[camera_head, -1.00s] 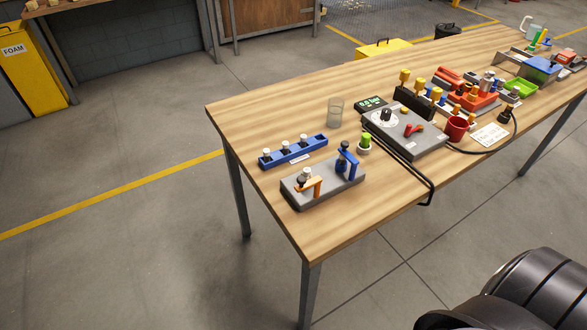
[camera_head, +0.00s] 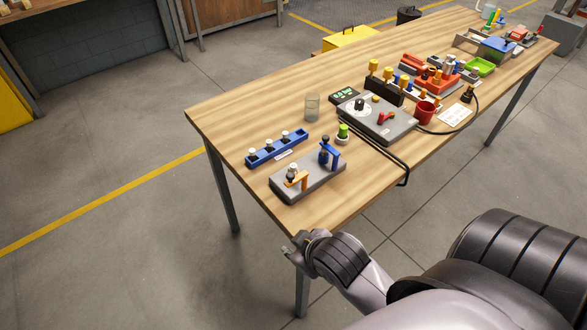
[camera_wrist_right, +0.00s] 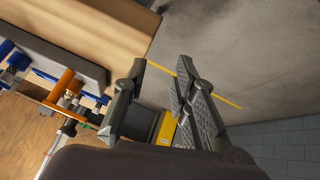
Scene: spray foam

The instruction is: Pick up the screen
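My right gripper (camera_head: 291,252) hangs in front of the table's near corner, beyond the edge. In the wrist view the right gripper (camera_wrist_right: 161,62) is open, with nothing between its fingers. No part is plainly a screen. A small dark display with green digits (camera_head: 343,96) stands at the back of the grey control box (camera_head: 375,122). A grey block (camera_head: 300,186) carries an orange clamp (camera_head: 297,181) and a blue one (camera_head: 330,152), with small parts in them too small to tell. My left gripper is not in view.
The wooden table (camera_head: 233,112) has a blue rack (camera_head: 276,148), a clear cup (camera_head: 312,106), a green-capped part (camera_head: 343,131), a red cup (camera_head: 424,113) and a black hose (camera_head: 395,157). The table's left end is clear. A yellow bin (camera_head: 346,38) stands behind.

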